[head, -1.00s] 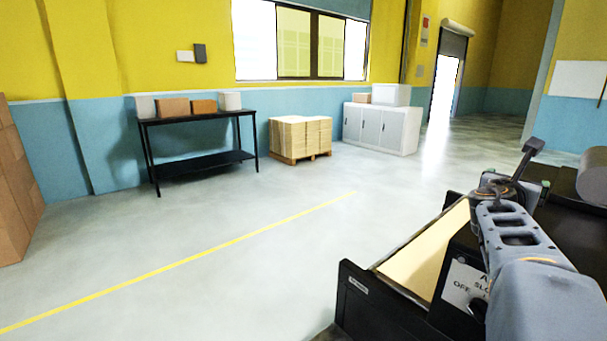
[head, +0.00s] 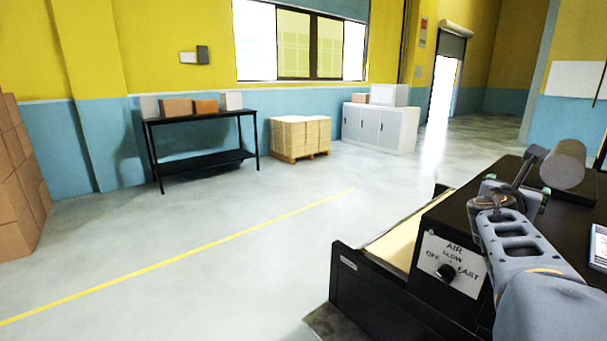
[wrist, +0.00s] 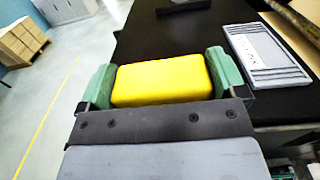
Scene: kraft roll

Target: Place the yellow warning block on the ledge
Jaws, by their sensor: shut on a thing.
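The yellow warning block (wrist: 163,84) is between the two green fingertips of my gripper (wrist: 160,82) in the wrist view, gripped at both ends. In the head view my gripper (head: 518,184) is over the black machine at right, and the block is hidden there behind my arm. A flat black top (wrist: 190,40) extends beyond the block in the wrist view and also shows in the head view (head: 572,225). I cannot tell which part of it is the ledge, or how far the block is above it.
A grey ribbed plate (wrist: 265,55) lies on the black top, right of the block. A control panel (head: 452,264) with a knob faces me. Open floor (head: 200,270) lies left, with a black table (head: 200,119) at the wall.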

